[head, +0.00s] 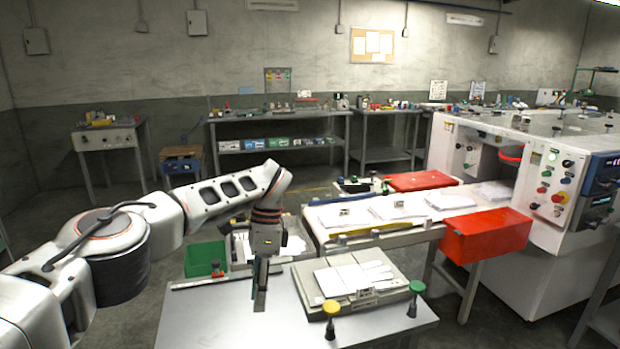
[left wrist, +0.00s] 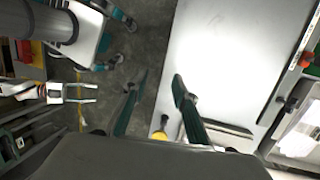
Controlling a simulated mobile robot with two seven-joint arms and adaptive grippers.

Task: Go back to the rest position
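My left arm comes in from the left in the head view. Its gripper (head: 261,292) points down over the grey metal table, left of the pale block with white sheets. In the left wrist view the two fingers of this left gripper (left wrist: 156,88) stand apart with nothing between them. One finger shows over the table top, the other over the floor. My right gripper (left wrist: 88,93) appears small at the left of the left wrist view, with its two fingers apart and empty. It is not seen in the head view.
The metal table (head: 205,320) carries a pale block (head: 395,297) with white sheets, a yellow knob (head: 331,308) and a green knob (head: 417,288). A green bin (head: 204,258) stands behind. A conveyor (head: 400,238) and red box (head: 486,236) lie right. The table's front left is clear.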

